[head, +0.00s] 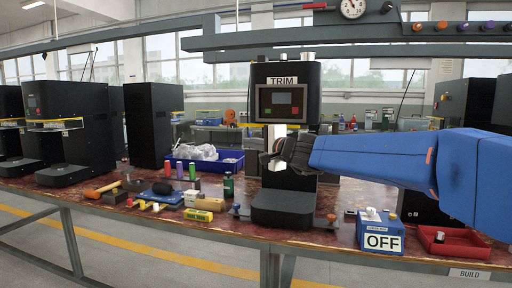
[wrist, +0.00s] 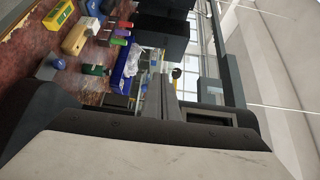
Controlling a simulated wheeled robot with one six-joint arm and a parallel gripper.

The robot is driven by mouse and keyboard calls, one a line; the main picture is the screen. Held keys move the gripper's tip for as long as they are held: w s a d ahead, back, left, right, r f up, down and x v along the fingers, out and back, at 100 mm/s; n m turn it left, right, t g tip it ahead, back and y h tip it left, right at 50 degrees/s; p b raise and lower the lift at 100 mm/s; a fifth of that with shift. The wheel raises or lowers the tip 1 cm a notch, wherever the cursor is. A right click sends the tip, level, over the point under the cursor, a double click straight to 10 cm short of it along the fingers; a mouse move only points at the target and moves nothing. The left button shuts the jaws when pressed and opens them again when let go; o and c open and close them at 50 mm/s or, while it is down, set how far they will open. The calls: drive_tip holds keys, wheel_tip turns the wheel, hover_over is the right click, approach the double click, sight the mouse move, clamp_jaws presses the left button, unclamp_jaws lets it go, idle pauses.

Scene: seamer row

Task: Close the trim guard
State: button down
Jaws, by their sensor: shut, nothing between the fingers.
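The trim machine (head: 311,82) is a black upright unit with a TRIM label and a small screen. It stands on the bench in the middle of the head view. My gripper (head: 268,160) is in front of its opening, below the screen, with the blue arm reaching in from the right. The fingers also show in the wrist view (wrist: 163,95); they are shut and empty. The gripper covers much of the opening. I cannot make out the trim guard clearly, nor whether the gripper touches it. The machine's black base (head: 283,208) is below the gripper.
A blue box labelled OFF (head: 381,232) and a red tray (head: 453,243) are on the bench at right. A blue bin (head: 229,163), coloured bottles and a mallet (head: 104,188) lie at left. Another black machine (head: 75,130) stands at far left. An overhead rail crosses above.

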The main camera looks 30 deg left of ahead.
drive_tip(key=shift+w+a, duration=0.5)
drive_tip(key=shift+w, duration=0.3)
drive_tip(key=shift+w+a, duration=0.45)
drive_tip(key=shift+w, duration=0.4)
drive_tip(key=shift+w+a, duration=0.5)
drive_tip(key=shift+w, duration=0.3)
